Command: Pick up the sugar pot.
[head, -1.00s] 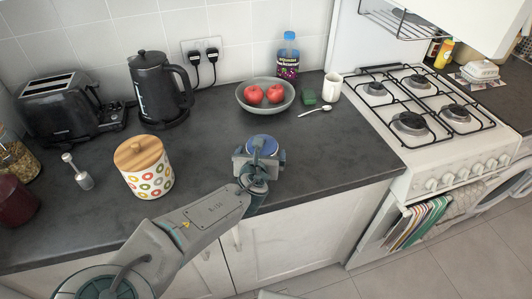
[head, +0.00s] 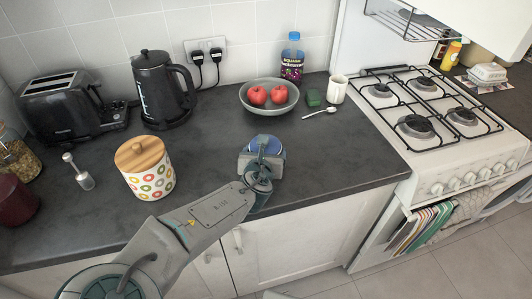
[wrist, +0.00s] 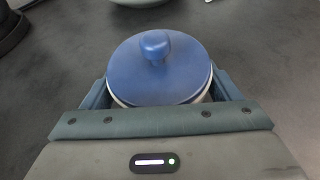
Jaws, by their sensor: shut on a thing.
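The sugar pot (wrist: 160,75) has a blue lid with a round knob and a pale rim below it. In the wrist view it sits upright between the two fingers of my gripper (wrist: 158,95), which is shut on it. In the head view the blue lid (head: 267,146) shows at the end of my arm, over the front part of the counter. My gripper (head: 262,165) and wrist hide most of the pot's body. I cannot tell whether its base touches the counter.
A patterned canister (head: 146,169), kettle (head: 161,90) and toaster (head: 70,105) stand left. The hob (head: 428,112) is right. Counter around the gripper is clear.

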